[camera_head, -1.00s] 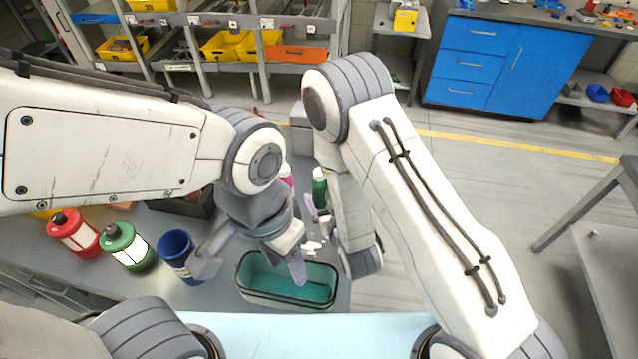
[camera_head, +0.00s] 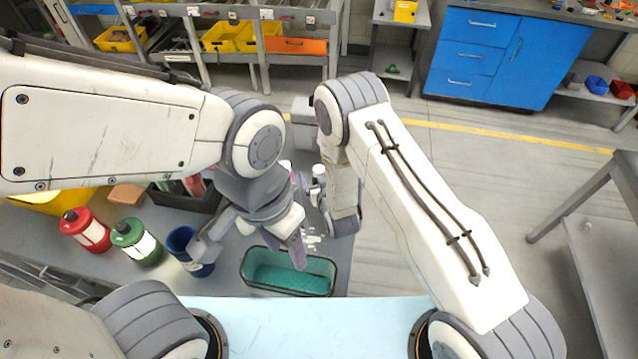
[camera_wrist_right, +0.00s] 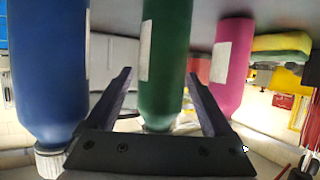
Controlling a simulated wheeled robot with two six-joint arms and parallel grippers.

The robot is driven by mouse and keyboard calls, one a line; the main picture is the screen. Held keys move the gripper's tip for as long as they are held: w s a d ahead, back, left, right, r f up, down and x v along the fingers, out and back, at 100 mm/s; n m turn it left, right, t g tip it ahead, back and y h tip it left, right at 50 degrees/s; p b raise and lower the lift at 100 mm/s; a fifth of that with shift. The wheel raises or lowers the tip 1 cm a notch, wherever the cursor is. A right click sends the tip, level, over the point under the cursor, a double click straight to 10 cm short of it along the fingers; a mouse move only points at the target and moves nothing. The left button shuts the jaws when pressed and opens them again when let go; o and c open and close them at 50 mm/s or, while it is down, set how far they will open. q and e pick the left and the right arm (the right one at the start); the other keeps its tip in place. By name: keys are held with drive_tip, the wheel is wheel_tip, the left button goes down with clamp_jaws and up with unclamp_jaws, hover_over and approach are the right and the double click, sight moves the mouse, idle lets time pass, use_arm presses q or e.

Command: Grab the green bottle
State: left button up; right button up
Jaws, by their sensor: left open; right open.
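The green bottle (camera_wrist_right: 165,60) stands between the two fingers of my open right gripper (camera_wrist_right: 160,82) in the right wrist view. A gap shows on both sides, so the jaws are not closed on it. In the head view its white cap (camera_head: 318,170) shows, and my right wrist hides most of its body. My left gripper (camera_head: 250,247) is open and empty above the near side of the table, over the edge of a teal-bottomed tray (camera_head: 292,281).
In the right wrist view a blue bottle (camera_wrist_right: 48,70) stands close on the left and a pink bottle (camera_wrist_right: 233,65) on the right. A blue container (camera_head: 182,242), a green lantern-like can (camera_head: 135,243) and a red one (camera_head: 86,230) stand left of the tray.

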clamp_jaws()
wheel_tip(320, 180, up, 10)
drive_tip(key=b, duration=0.2)
idle(0.6)
